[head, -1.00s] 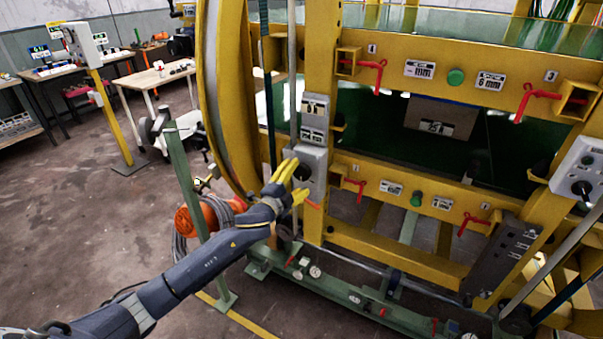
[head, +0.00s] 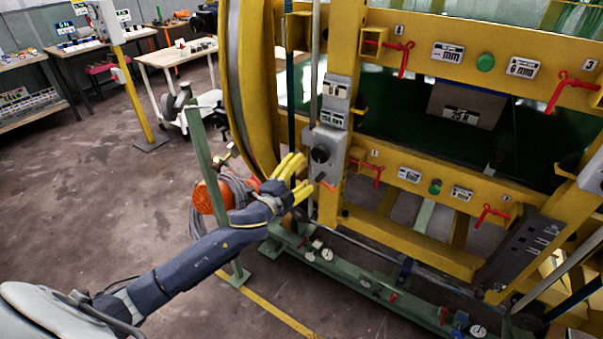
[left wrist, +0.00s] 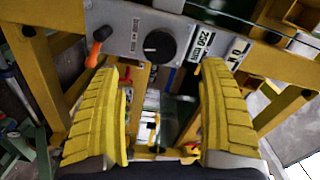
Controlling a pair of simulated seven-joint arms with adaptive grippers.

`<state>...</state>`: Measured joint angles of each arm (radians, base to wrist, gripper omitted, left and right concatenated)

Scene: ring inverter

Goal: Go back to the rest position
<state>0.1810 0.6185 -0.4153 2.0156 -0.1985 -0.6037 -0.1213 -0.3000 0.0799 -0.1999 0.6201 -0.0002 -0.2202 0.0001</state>
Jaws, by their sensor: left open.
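My left gripper (head: 294,178) has yellow fingers and is open and empty. In the head view it is held just in front of and below the grey control box (head: 322,152) on the yellow ring inverter frame (head: 341,60). In the left wrist view the two fingers (left wrist: 158,115) are spread wide with nothing between them. The box's black knob (left wrist: 160,45) and an orange-handled lever (left wrist: 98,46) lie beyond the fingertips, apart from them. My right gripper is in neither view.
A green post (head: 205,160) and an orange reel (head: 210,196) stand close beside my left forearm. A green base rail (head: 365,285) with gauges runs along the floor below. Workbenches (head: 180,53) stand at the back left. The floor (head: 95,190) at left is open.

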